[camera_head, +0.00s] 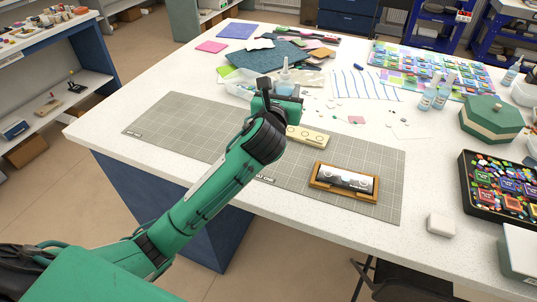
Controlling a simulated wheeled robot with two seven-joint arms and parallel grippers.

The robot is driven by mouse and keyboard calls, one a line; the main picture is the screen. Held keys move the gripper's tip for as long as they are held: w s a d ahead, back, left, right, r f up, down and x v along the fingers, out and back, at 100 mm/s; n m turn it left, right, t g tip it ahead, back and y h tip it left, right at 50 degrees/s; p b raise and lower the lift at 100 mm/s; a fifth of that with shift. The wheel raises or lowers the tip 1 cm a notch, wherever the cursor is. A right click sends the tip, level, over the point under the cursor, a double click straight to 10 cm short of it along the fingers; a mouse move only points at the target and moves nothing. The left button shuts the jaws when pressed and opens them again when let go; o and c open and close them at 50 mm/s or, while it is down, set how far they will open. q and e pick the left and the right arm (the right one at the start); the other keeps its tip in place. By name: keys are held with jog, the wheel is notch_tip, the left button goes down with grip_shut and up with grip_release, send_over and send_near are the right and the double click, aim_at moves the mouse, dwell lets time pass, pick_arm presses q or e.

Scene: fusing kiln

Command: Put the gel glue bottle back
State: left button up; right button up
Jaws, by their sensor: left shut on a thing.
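A small clear bottle (285,79) with pale blue contents and a pointed nozzle stands upright at my left gripper (283,91), and I take it to be the gel glue bottle. The left gripper is shut on it. The gripper and the green arm hide its lower part, so I cannot tell whether its base touches the table. It is at the far edge of the grey cutting mat (180,126). My right gripper is not in view.
A clear tray (236,88) is just left of the bottle. A wooden strip (307,136) and a wooden frame (343,181) lie on the mat. Similar bottles (428,97) stand at the right, near a green box (491,119). The mat's left part is clear.

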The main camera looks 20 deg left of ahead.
pick_arm(q)
notch_tip(320, 180, down, 18)
jog(key=shift+d+r+b, duration=0.1)
jog(key=shift+b, duration=0.45)
jog(key=shift+f, duration=0.35)
jog(key=shift+f, duration=0.2)
jog(key=o, duration=0.6)
jog(key=shift+o, duration=0.2)
